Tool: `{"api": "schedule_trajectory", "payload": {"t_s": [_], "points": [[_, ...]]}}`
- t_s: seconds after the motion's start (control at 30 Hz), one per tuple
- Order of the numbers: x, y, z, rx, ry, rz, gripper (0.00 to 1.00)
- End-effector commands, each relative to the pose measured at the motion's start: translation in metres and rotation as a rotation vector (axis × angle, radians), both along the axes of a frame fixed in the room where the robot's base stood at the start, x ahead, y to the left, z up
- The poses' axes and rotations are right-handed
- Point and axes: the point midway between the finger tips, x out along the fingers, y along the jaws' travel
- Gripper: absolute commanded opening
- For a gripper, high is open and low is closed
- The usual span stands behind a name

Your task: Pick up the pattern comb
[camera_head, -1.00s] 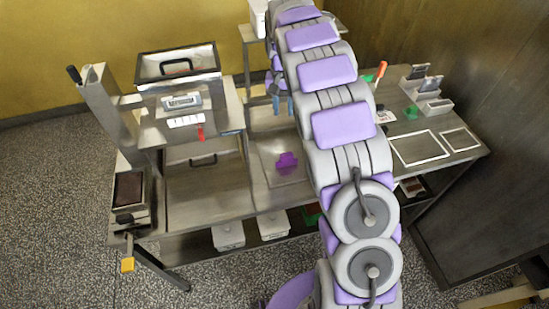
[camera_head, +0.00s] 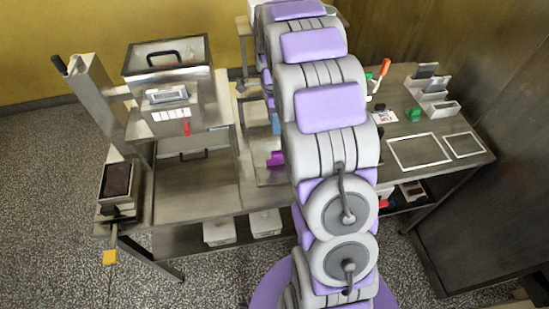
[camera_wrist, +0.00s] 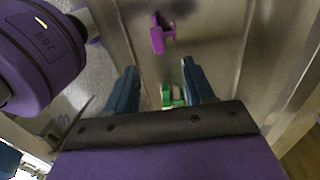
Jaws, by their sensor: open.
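A small purple piece (camera_head: 275,158), which looks like the pattern comb, lies on the steel table left of my arm. Its right side is hidden by my arm in the head view. In the wrist view the purple piece (camera_wrist: 160,35) shows whole, with a wider block and a narrow stub, beyond my fingertips. My gripper (camera_wrist: 159,68) is open, its two blue fingers apart and nothing held. A green piece (camera_wrist: 172,95) shows in the gap between the fingers; I cannot tell its height. In the head view a blue finger (camera_head: 276,123) shows just above the purple piece.
A steel machine (camera_head: 170,95) with a lidded tank stands at the left. A dark pad (camera_head: 117,180) sits at the table's left end. White frames (camera_head: 419,151), a green block (camera_head: 414,114) and a holder (camera_head: 438,107) are at the right. White bins (camera_head: 219,231) stand below.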

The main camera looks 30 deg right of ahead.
Motion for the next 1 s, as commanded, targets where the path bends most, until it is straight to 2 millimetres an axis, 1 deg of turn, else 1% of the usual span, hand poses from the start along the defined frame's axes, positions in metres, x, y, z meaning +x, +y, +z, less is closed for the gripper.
{"api": "schedule_trajectory", "payload": {"t_s": [0.03, 0.2, 0.3, 0.43, 0.67, 0.77, 0.87, 1.0], "points": [[-0.002, 0.000, -0.012, 0.000, 0.001, 0.000, 0.53], [-0.007, 0.002, -0.046, 0.000, 0.002, 0.002, 0.53], [-0.010, 0.003, -0.063, 0.002, 0.005, 0.002, 0.53], [-0.011, 0.003, -0.076, 0.000, -0.001, 0.002, 0.53], [-0.013, 0.004, -0.086, 0.000, -0.002, 0.002, 0.53], [-0.018, 0.005, -0.097, 0.002, 0.002, 0.003, 0.53], [-0.023, 0.006, -0.112, 0.001, 0.003, 0.003, 0.53], [-0.025, 0.006, -0.129, 0.001, 0.001, 0.002, 0.53]]}}
